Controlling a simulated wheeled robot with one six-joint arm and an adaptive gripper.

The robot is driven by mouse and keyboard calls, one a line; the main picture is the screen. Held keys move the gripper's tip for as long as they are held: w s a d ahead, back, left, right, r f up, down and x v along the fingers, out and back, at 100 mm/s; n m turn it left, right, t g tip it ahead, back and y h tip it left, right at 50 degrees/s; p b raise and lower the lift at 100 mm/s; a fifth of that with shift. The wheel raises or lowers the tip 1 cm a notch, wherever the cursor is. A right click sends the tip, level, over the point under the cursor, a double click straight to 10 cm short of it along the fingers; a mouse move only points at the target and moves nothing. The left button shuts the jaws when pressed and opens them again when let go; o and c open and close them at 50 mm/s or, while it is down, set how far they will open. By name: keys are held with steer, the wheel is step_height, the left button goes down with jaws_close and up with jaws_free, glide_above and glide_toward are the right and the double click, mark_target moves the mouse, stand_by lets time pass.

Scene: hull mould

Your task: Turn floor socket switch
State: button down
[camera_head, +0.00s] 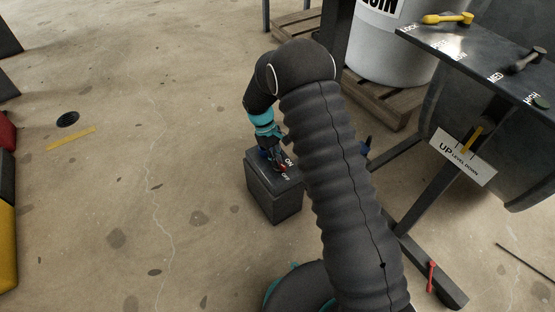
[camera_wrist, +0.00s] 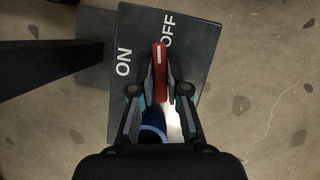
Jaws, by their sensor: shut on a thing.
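The floor socket box (camera_head: 273,201) is a dark grey block standing on the concrete floor, with white ON and OFF lettering on its top. In the wrist view, the box top (camera_wrist: 193,55) fills the middle, with ON at the left and OFF at the upper right. The red switch handle (camera_wrist: 159,57) points up the picture, nearer to OFF. My gripper (camera_wrist: 160,88) is shut on the red switch, one finger on each side. In the head view, my gripper (camera_head: 272,157) is over the box top. A blue part (camera_wrist: 153,133) shows between the fingers.
A dark stand with a lever panel (camera_head: 480,55) and an UP/LEVEL/DOWN sign (camera_head: 462,157) stands at the right. Its foot (camera_head: 430,275) runs along the floor. A white drum (camera_head: 385,50) sits on a wooden pallet (camera_head: 385,100) behind. The left floor is mostly clear.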

steer(key=shift+w+m+y, duration=0.15)
steer(key=shift+m+y, duration=0.25)
steer(key=shift+m, duration=0.9)
steer(key=c, duration=1.2)
jaws_free()
steer(key=shift+d, duration=0.1)
steer(key=shift+o, duration=0.2)
steer(key=v, duration=1.2)
steer(key=shift+w, duration=0.25)
